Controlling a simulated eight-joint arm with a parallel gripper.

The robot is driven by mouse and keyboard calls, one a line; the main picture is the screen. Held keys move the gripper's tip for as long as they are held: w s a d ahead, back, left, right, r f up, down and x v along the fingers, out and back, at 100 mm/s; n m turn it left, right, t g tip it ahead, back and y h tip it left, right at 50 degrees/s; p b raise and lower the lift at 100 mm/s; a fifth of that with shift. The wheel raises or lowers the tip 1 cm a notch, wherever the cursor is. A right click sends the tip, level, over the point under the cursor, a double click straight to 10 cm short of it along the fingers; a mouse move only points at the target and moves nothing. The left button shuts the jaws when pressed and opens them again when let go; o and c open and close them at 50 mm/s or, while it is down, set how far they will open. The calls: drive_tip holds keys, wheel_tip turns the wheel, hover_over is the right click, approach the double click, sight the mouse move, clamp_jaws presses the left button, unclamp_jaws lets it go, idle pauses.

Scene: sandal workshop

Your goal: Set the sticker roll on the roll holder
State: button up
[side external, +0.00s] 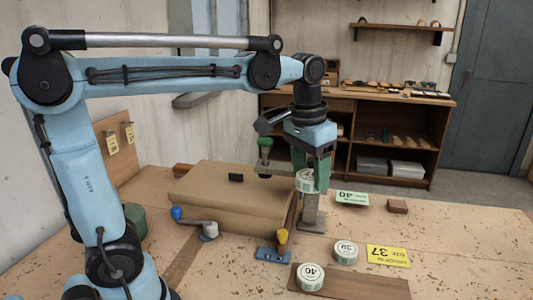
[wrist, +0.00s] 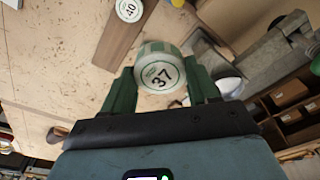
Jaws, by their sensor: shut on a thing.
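The sticker roll (wrist: 158,72), white with a green striped edge and marked 37, is gripped between the two green fingers of my gripper (wrist: 162,88). In the side view my gripper (side external: 310,172) points down, with the roll (side external: 305,181) between its fingers. Below it stands a grey metal post on a flat foot (side external: 312,218); it may be the roll holder, but I cannot tell for sure. The roll appears above the foot; whether it touches the post is unclear.
Rolls marked 39 (side external: 345,252) and 40 (side external: 311,276) lie near a brown board (side external: 350,285). A yellow 37 card (side external: 388,256) and a green 40 card (side external: 352,198) lie nearby. A brown padded block (side external: 225,190) sits left of my gripper.

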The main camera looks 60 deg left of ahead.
drive_tip(key=w+r, duration=0.7)
drive_tip(key=r, duration=0.1)
drive_tip(key=shift+n, duration=0.3)
drive_tip(key=w+a+f, duration=0.1)
drive_tip(key=a+f, duration=0.1)
drive_tip(key=a, duration=0.1)
drive_tip(key=w+a+f, duration=0.1)
drive_tip(key=a+f, duration=0.1)
drive_tip(key=a, duration=0.2)
drive_tip(key=w+a+f, duration=0.1)
drive_tip(key=a+f, duration=0.1)
drive_tip(key=a, duration=0.1)
drive_tip(key=shift+w+a, duration=0.1)
drive_tip(key=shift+a, duration=0.15)
drive_tip(key=shift+f, duration=2.15)
drive_tip(key=shift+f, duration=0.6)
drive_tip(key=o, duration=1.1)
drive_tip(key=shift+o, duration=0.2)
drive_tip(key=shift+r, duration=0.1)
